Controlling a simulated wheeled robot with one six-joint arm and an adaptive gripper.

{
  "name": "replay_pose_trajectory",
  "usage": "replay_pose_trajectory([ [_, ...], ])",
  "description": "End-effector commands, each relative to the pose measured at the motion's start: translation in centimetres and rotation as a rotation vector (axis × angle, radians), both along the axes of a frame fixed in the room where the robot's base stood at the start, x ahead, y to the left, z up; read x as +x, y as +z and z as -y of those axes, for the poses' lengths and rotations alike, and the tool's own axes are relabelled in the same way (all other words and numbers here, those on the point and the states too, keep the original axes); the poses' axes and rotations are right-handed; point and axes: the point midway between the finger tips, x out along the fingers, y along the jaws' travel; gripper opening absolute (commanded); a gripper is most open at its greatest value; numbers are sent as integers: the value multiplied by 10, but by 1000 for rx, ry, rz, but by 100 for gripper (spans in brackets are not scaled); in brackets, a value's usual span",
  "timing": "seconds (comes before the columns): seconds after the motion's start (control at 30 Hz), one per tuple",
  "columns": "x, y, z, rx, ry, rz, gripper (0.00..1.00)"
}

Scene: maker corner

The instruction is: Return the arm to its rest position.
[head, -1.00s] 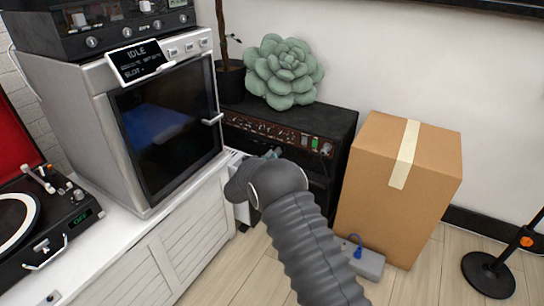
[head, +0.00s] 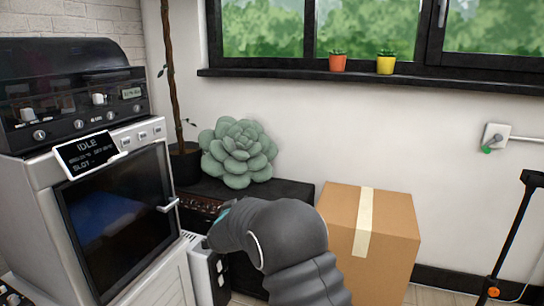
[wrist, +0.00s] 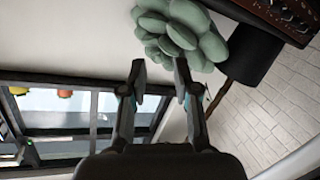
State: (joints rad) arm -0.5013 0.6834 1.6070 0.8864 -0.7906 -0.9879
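My arm shows at the bottom middle of the head view, bent over in front of the black amplifier (head: 292,190), and it hides the gripper's fingers there. In the wrist view my gripper (wrist: 160,78) has its two fingers spread apart with nothing between them. A green succulent (wrist: 182,28) shows beyond the fingertips in that view. The same succulent (head: 238,153) sits on top of the amplifier in the head view.
A white machine with a dark glass door (head: 120,225) stands at the left, its sign reading IDLE. A cardboard box (head: 390,235) stands right of my arm. A window sill (head: 440,79) holds two small pots. A black stand (head: 512,230) is at the far right.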

Motion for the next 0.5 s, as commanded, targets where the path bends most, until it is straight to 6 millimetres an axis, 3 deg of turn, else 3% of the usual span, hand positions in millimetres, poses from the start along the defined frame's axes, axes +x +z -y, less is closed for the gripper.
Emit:
replay_pose_trajectory([
  [0.03, -5, 20, 10, 28, 25, -10, 30],
  [0.2, -29, 65, 33, 111, 116, -75, 30],
  [0.5, -103, 119, 80, 217, 226, -228, 30],
])
